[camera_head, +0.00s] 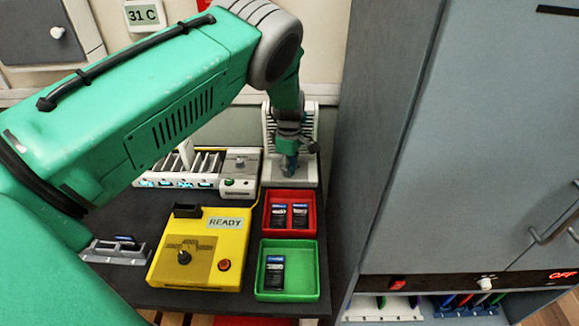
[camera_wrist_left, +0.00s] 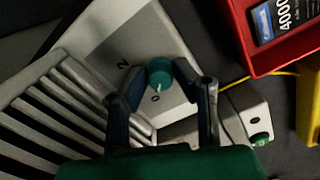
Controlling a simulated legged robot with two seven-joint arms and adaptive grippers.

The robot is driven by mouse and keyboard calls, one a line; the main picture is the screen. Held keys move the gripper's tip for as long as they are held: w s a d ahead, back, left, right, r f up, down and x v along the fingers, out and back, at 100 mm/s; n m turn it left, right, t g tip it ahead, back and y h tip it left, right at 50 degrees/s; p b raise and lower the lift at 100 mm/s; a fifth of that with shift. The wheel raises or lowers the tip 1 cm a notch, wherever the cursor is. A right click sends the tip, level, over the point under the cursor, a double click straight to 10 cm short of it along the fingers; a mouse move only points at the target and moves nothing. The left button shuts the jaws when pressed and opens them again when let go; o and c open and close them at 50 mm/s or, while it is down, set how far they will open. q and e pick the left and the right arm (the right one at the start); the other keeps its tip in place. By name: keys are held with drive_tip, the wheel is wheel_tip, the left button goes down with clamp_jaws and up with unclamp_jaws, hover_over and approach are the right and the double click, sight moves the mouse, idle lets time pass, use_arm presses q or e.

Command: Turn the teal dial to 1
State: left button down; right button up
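The teal dial (camera_wrist_left: 161,71) sits on a light grey plate (camera_wrist_left: 187,101) in the left wrist view. A white pointer on it faces the mark 0, and a mark 2 shows to its upper left. My left gripper (camera_wrist_left: 159,74) is open, with one blue-grey finger on each side of the dial. I cannot tell whether either finger touches it. In the head view my left gripper (camera_head: 290,166) points down over the base of the white finned unit (camera_head: 309,172), and the dial is hidden there. My right gripper is not in view.
A white slotted rack (camera_head: 207,164) stands left of the finned unit. In front are a red tray (camera_head: 268,233) and a green tray (camera_head: 287,245) holding dark batteries, and a yellow READY box (camera_head: 207,247). A grey cabinet (camera_head: 470,130) stands close on the right.

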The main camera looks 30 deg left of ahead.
use_arm(q)
drive_tip(key=shift+s+a+f, duration=0.1)
drive_tip(key=shift+a, duration=0.4)
drive_tip(key=shift+d, duration=0.45)
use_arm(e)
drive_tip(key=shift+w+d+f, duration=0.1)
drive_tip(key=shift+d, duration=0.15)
